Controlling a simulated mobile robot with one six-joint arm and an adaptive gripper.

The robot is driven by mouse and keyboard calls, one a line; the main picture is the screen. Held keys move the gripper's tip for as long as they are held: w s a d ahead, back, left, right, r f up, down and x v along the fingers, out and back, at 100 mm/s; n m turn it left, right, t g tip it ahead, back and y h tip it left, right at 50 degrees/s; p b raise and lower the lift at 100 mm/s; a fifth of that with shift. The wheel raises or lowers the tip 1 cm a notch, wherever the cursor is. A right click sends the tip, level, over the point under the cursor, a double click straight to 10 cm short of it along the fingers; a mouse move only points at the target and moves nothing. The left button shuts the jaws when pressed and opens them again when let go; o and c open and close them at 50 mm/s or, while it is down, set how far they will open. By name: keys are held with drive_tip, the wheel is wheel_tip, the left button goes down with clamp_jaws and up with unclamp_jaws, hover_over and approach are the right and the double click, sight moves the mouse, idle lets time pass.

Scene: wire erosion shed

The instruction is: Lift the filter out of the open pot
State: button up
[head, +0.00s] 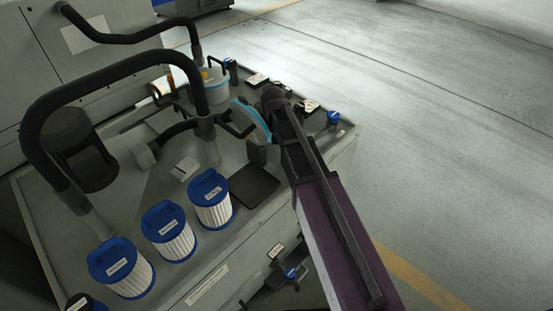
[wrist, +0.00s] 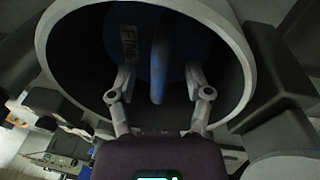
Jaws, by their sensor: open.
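In the wrist view I look into the open pot (wrist: 238,50), a round dark hollow with a pale rim. The filter (wrist: 178,42) sits inside, with a dark blue top, a raised bar-like handle and a partly readable label. My gripper (wrist: 160,82) is open, its grey fingers reaching in past the near rim, one on each side of the handle. In the head view my purple arm reaches in from the lower right, and my fingers and the filter in the pot cannot be made out clearly.
Several blue-topped white filters, one in the middle (head: 168,232), stand along the bench's near side. Black hoses (head: 110,72) arch over the left. A dark square pad (head: 254,185) lies flat. Open floor is right.

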drive_tip(key=shift+f, duration=0.15)
idle(0.5)
clamp_jaws()
